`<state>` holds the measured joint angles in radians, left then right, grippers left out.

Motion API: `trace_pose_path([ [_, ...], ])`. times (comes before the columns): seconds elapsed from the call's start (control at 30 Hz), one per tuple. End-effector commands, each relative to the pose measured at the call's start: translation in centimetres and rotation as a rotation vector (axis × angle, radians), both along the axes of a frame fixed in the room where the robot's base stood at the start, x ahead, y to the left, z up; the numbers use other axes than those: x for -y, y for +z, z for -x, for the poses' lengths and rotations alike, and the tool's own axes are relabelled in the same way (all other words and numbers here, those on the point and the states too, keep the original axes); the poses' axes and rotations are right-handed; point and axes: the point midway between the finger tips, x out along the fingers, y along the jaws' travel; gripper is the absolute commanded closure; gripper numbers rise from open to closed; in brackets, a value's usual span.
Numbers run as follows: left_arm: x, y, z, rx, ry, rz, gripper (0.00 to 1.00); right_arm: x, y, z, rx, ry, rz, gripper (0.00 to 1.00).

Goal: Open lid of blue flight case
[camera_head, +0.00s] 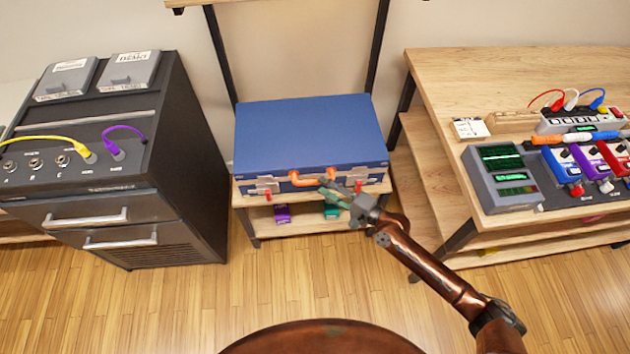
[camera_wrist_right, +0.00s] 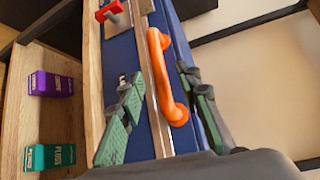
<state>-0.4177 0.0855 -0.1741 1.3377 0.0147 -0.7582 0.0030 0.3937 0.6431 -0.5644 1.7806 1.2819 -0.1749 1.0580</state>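The blue flight case (camera_head: 308,132) sits on a low wooden stand with its lid shut. Its orange handle (camera_head: 308,180) is on the front face, between two metal latches with red tabs, the left latch (camera_head: 267,188) and the right latch (camera_head: 360,181). My right gripper (camera_head: 335,190) is in front of the case near the handle's right end. In the right wrist view the orange handle (camera_wrist_right: 166,80) lies between the two green-padded fingers of the gripper (camera_wrist_right: 164,112), which stand apart on either side of it. One red tab (camera_wrist_right: 109,11) shows at the top. My left gripper is not in view.
The stand's lower shelf holds a purple box (camera_head: 282,214) and a green box (camera_head: 331,211). A dark rack cabinet (camera_head: 150,205) with cables stands at left. A wooden table (camera_head: 480,80) with pedals and a power strip stands at right. Black posts rise behind the case.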

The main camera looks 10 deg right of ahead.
Motion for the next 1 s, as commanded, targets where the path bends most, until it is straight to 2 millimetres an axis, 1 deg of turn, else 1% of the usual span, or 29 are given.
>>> trace_pose_path([
  [0.03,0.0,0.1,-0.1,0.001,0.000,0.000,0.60,-0.7,-0.1,-0.7,0.001,-0.001,-0.003,0.68],
  [0.1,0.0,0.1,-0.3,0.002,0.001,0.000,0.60,-1.5,-0.3,-1.4,0.001,0.000,-0.002,0.68],
  [0.3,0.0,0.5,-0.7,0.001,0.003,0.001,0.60,-3.1,-0.7,-3.0,-0.001,-0.001,0.001,0.68],
  [0.43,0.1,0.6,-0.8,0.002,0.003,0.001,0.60,-3.5,-0.8,-3.4,0.000,-0.001,0.002,0.68],
  [0.67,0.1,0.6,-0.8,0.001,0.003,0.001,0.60,-3.5,-0.8,-3.5,0.000,0.000,0.003,0.68],
  [0.77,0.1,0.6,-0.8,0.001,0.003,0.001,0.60,-3.5,-0.8,-3.5,0.000,0.000,0.003,0.74],
  [1.0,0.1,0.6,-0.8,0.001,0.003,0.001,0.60,-3.5,-0.8,-3.5,0.000,-0.001,0.003,0.90],
])
